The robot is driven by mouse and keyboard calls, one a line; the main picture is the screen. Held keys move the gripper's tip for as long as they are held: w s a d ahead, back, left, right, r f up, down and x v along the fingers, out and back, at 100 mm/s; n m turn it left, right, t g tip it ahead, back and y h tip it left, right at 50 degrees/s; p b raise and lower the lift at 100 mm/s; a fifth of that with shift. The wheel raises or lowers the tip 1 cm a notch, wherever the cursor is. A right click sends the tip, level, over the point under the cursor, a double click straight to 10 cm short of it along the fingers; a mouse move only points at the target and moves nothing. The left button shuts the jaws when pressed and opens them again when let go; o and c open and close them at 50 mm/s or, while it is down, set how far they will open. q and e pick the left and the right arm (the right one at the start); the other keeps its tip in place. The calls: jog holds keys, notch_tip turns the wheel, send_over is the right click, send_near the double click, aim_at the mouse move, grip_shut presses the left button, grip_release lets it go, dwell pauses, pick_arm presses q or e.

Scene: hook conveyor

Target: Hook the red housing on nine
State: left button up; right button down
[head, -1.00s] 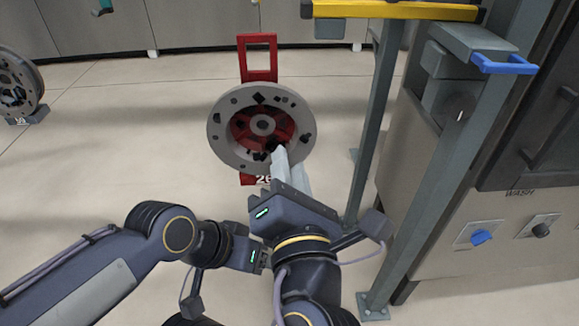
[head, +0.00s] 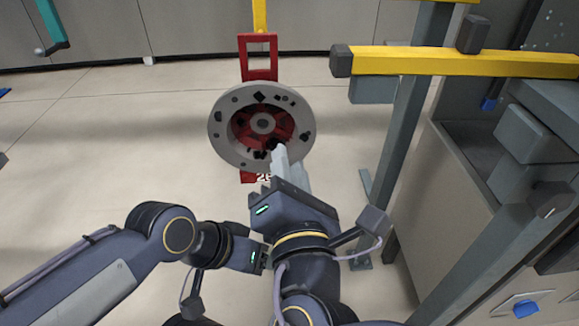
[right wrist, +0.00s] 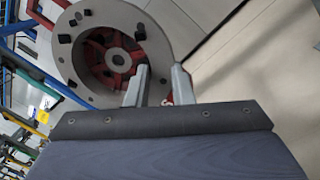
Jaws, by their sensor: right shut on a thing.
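The red housing (head: 258,60) hangs from my hold in the middle of the head view: a grey round flange (head: 222,135) with a red spoked inside and an upright red loop on top. A red tab with a partly hidden white number shows below. My right gripper (head: 278,152) is shut on its lower right rim; the wrist view shows the fingers (right wrist: 155,88) at the housing (right wrist: 85,25). A yellow hanger (head: 260,15) comes down just above the loop; I cannot tell whether they touch. My left gripper (head: 245,253) is partly behind my right arm, its fingers hidden.
A yellow bar (head: 450,61) on a grey-green post (head: 405,130) stands close on the right. A grey machine with a basin (head: 470,150) is beyond it. A teal hanger (head: 52,25) is at upper left.

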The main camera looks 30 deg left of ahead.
aim_at(288, 141)
jog(key=shift+d+f+p+x, duration=0.1)
jog(key=shift+p+x, duration=0.1)
jog(key=shift+x, duration=0.8)
jog(key=shift+d+f+p+x, duration=0.1)
jog(key=shift+f+p+x, duration=0.05)
jog(key=shift+x, duration=0.85)
jog(key=shift+f+p+x, duration=0.1)
jog(key=shift+p+x, duration=0.1)
jog(key=shift+x, duration=0.8)
jog(key=shift+w+a+f+b, duration=0.25)
jog(key=shift+w+a, duration=0.2)
jog(key=shift+w, duration=0.35)
jog(key=shift+w+a+f+b, duration=0.25)
jog(key=shift+w+a, duration=0.2)
jog(key=shift+w, duration=0.35)
jog(key=shift+w+a+f+b, duration=0.2)
jog(key=shift+w+a, duration=0.25)
jog(key=shift+w, duration=0.35)
